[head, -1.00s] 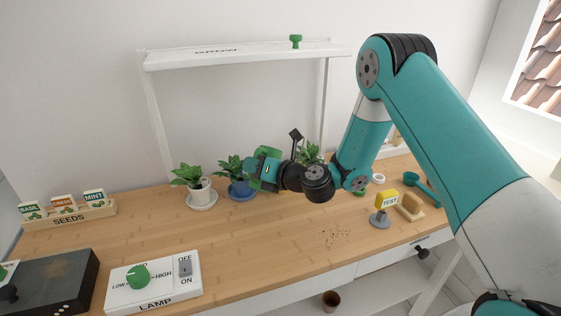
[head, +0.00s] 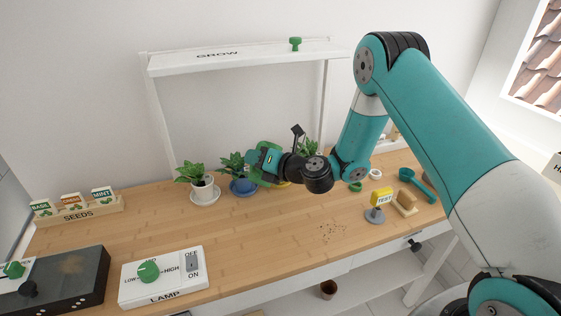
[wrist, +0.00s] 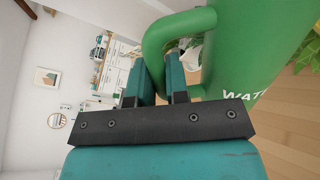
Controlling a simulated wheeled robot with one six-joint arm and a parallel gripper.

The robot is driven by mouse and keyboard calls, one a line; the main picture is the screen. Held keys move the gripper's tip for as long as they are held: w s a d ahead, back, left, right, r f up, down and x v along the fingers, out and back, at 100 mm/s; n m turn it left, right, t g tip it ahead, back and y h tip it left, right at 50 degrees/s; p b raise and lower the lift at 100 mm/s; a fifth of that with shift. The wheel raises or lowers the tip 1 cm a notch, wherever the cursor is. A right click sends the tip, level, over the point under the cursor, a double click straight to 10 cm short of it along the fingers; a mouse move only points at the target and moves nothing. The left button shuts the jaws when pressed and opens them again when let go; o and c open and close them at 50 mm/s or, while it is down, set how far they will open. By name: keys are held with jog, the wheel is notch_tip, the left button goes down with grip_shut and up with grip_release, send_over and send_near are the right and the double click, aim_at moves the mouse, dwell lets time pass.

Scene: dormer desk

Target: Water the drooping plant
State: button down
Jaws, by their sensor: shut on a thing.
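My gripper (head: 262,164) is shut on the handle of a green watering can (head: 267,148), above the back of the desk. In the wrist view the fingers (wrist: 163,80) close on the can's handle, and part of its white lettering shows on the body (wrist: 250,50). Its tilt and spout are hard to make out. A leafy plant in a white pot (head: 202,191) stands left of the can. A second plant in a blue pot (head: 243,186) is just left of my gripper. A third plant (head: 309,148) is partly hidden behind my arm. I cannot tell which plant droops.
A white grow frame (head: 240,60) spans the plants. A seed box (head: 80,215), lamp control (head: 162,277) and dark box (head: 70,285) sit at left. A TEST sign (head: 381,198), sponge-like block (head: 405,202) and teal scoop (head: 418,184) sit at right. Mid-desk is mostly clear, with crumbs (head: 331,232).

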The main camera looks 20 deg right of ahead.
aim_at(253, 173)
jog(key=shift+s+a+r, duration=0.1)
jog(key=shift+s+a, duration=0.05)
jog(key=shift+s+r+p, duration=0.1)
jog(key=shift+r+p, duration=0.05)
jog(key=shift+p, duration=0.25)
jog(key=shift+w+d+r+m+p, duration=0.15)
jog(key=shift+r+m+p, duration=0.2)
jog(key=shift+p, duration=0.55)
jog(key=shift+w+d+r+m+p, duration=0.1)
jog(key=shift+r+m+p, duration=0.25)
jog(key=shift+p, duration=0.5)
dwell(0.9)
